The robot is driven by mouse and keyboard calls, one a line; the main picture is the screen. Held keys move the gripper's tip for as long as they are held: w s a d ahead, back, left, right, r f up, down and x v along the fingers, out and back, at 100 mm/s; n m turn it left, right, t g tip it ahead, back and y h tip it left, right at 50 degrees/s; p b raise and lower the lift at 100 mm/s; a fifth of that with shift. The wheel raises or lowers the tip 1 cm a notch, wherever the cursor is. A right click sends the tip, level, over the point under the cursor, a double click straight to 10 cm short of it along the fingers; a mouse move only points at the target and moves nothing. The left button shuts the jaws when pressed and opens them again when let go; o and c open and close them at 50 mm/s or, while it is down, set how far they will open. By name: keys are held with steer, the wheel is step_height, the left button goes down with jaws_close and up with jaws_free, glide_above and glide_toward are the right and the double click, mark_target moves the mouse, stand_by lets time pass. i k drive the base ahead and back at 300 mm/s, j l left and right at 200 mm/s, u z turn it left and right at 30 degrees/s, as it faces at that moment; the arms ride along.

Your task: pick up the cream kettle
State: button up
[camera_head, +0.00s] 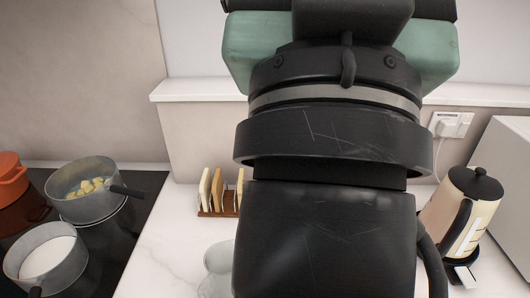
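The cream kettle (465,222) stands upright on the counter at the right of the head view.
A toast rack (218,207) and a clear glass vessel (217,265) stand left of my arm. A pot with yellow pieces (82,205), a pot with white contents (47,270) and an orange pot (12,190) are on the dark hob. A pale box-like appliance (505,180) stands right of the kettle.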

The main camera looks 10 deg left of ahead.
mark_target(456, 223)
steer(key=i+j, duration=0.45)
steer(key=j, duration=0.15)
steer(key=z, duration=0.35)
steer(key=i+j+z, duration=0.1)
steer(key=z, duration=0.25)
steer(key=j+z, duration=0.2)
steer(key=z, duration=0.2)
steer(key=i+z, duration=0.25)
steer(key=i+l+z, duration=0.1)
steer(key=i+z, duration=0.2)
